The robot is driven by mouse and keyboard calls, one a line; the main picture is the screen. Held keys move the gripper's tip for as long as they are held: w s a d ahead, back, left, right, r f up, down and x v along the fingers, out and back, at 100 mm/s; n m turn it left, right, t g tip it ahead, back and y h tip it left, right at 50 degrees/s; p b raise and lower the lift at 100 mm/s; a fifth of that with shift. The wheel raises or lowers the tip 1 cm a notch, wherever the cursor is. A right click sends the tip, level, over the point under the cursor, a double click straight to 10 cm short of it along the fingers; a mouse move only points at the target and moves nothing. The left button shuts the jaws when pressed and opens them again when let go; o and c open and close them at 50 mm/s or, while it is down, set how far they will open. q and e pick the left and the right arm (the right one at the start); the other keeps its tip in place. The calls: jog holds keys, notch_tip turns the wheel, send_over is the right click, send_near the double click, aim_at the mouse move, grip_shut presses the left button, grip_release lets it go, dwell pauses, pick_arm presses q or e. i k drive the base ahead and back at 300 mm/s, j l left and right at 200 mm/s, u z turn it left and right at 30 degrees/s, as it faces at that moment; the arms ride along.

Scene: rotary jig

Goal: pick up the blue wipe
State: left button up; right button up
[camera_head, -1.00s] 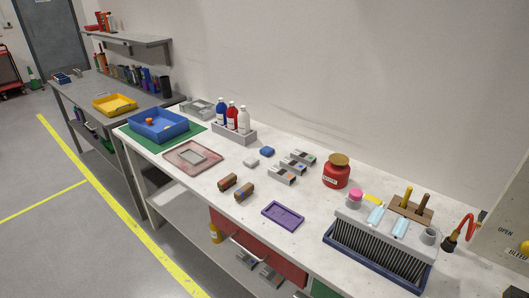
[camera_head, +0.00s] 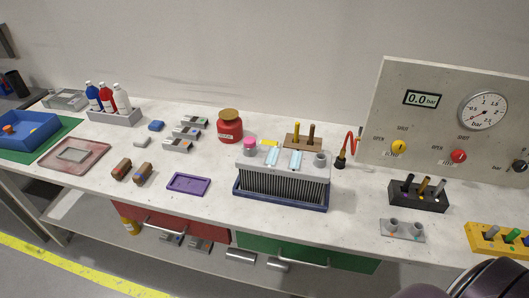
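A small blue folded pad (camera_head: 156,125), which looks like the blue wipe, lies flat on the white bench top toward the back left. A similar white pad (camera_head: 136,133) lies just in front and to the left of it. Nothing covers the blue pad and no gripper is near it. Neither of my grippers shows in the view. A dark rounded shape at the bottom right corner looks like part of my own arm.
Bottles in a grey rack (camera_head: 117,116) stand left of the blue pad. Small grey blocks (camera_head: 177,145) and a red jar (camera_head: 229,127) stand to its right. A purple tray (camera_head: 188,184) and a finned grey box (camera_head: 282,174) are nearer. A gauge panel (camera_head: 440,120) rises at right.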

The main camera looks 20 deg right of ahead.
aim_at(156, 125)
jog(key=z, duration=0.45)
jog(key=j+z, duration=0.95)
jog(key=j, duration=0.2)
jog(key=k+j+z, duration=0.15)
jog(key=j+z, duration=0.3)
